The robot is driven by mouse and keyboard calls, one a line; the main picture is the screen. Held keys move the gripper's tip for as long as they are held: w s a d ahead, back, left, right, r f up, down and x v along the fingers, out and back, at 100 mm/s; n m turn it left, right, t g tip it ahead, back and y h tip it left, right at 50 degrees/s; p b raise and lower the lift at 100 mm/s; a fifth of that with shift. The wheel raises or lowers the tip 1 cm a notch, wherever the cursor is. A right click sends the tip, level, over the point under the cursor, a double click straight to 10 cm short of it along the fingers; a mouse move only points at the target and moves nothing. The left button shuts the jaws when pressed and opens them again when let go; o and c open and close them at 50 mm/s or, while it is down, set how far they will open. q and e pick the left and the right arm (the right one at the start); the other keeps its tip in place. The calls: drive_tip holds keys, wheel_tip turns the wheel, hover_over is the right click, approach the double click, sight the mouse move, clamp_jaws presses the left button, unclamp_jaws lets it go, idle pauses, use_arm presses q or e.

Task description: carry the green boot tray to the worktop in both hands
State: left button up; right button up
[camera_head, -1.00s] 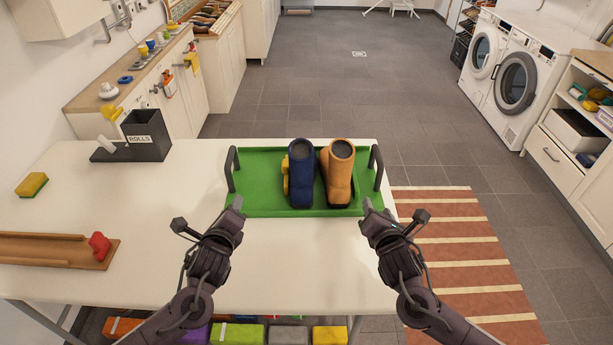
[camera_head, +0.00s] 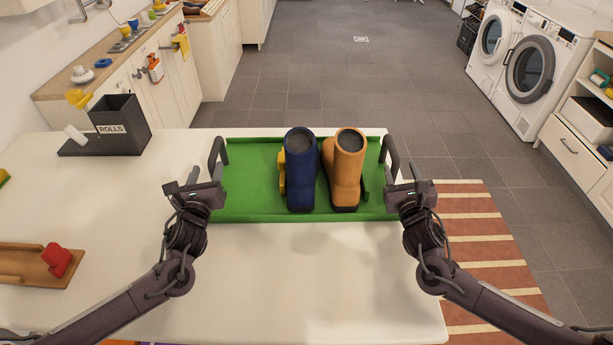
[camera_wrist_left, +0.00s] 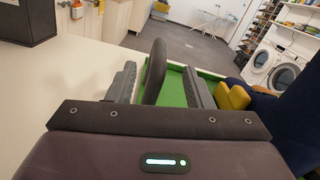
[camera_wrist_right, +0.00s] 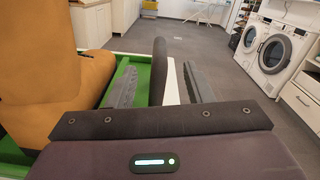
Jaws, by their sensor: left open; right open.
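The green boot tray (camera_head: 250,206) lies on the white table and bears a navy boot (camera_head: 302,172) and an orange boot (camera_head: 345,172), both upright. A dark handle stands at each end, the left handle (camera_head: 217,155) and the right handle (camera_head: 391,156). My left gripper (camera_head: 214,178) is open at the left handle; in the left wrist view this handle (camera_wrist_left: 155,72) stands between the fingers. My right gripper (camera_head: 396,178) is open at the right handle; in the right wrist view this handle (camera_wrist_right: 158,72) stands between the fingers. Whether the fingers touch the handles cannot be told.
On the white table (camera_head: 260,285) stand a dark ROLLS box (camera_head: 118,126) and a wooden board (camera_head: 35,266) with a red piece. A wooden-topped counter (camera_head: 80,84) runs along the left wall. Washing machines (camera_head: 527,72) stand at right. The table's front middle is clear.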

sight(214, 153)
use_arm(q)
drive_tip(key=shift+w+f, duration=0.35)
drive_tip(key=shift+f, duration=0.2)
use_arm(e)
drive_tip(key=shift+w+f, duration=0.35)
drive_tip(key=shift+f, duration=0.25)
use_arm(q)
drive_tip(key=shift+w, duration=0.15)
use_arm(e)
drive_tip(key=shift+w, duration=0.15)
use_arm(q)
drive_tip(key=shift+s+r, duration=0.25)
use_arm(e)
drive_tip(key=shift+s+r, duration=0.25)
use_arm(q)
drive_tip(key=shift+w+f, duration=0.1)
drive_tip(key=shift+w, duration=3.9)
use_arm(e)
drive_tip(key=shift+w+f, duration=0.1)
drive_tip(key=shift+w, duration=3.9)
use_arm(q)
clamp_jaws()
use_arm(e)
clamp_jaws()
use_arm(q)
drive_tip(key=shift+a, duration=0.1)
